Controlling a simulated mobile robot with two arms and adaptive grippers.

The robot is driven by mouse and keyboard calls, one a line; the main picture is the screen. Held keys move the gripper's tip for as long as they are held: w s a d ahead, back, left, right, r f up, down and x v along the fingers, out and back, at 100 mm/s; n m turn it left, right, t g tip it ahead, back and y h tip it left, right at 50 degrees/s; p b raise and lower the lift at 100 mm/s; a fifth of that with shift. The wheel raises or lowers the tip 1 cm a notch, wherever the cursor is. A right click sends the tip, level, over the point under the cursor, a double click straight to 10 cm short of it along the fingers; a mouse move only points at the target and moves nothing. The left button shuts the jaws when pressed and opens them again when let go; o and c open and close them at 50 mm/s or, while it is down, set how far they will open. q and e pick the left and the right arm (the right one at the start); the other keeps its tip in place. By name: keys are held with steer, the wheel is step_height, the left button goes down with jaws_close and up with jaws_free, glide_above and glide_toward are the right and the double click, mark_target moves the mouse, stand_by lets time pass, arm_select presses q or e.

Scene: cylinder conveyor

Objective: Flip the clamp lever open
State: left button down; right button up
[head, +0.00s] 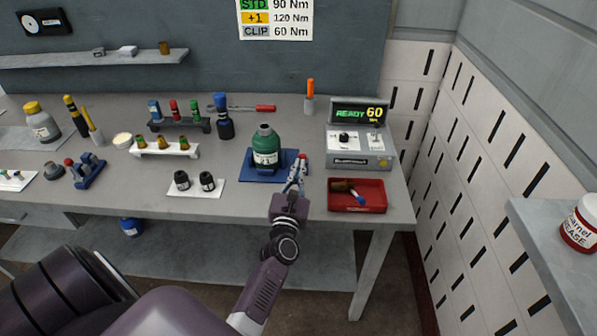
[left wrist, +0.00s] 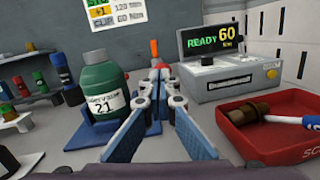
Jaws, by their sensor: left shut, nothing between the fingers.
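A green cylinder (head: 265,148) with a white label and dark neck stands upright on a blue fixture (head: 256,174). It also shows in the left wrist view (left wrist: 103,88). A small red tip (head: 303,156), perhaps the clamp lever's end, shows at the fixture's right side, just beyond my left gripper (head: 297,172). The fingers cover most of that spot, so I cannot tell the lever's position or whether they touch it. In the left wrist view the fingertips (left wrist: 161,78) meet, shut and empty, to the right of the cylinder. My right gripper is not in view.
A red tray (head: 373,208) with a brown-and-blue tool lies right of the gripper. Behind it stands a grey unit (head: 358,160) reading READY 60. Another blue clamp-like fixture (head: 88,174) with a red knob is far left. Black parts (head: 207,181) stand on a white mat.

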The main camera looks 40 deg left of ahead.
arm_select(q)
steer(key=w+r, duration=0.1)
steer(key=w+a+r, duration=0.1)
steer(key=r, duration=0.1)
steer(key=w+a+r, duration=0.1)
steer(key=shift+w+a+r, duration=0.1)
steer(key=shift+w+r, duration=0.05)
steer(key=shift+w, duration=0.1)
steer(key=shift+w+a+r, duration=0.3)
steer(key=shift+w+a, duration=0.1)
steer(key=shift+w, duration=0.25)
steer(key=shift+w+a+r, duration=0.3)
steer(key=shift+w+a, duration=0.05)
steer(key=shift+w, duration=0.25)
steer(key=v, duration=1.2)
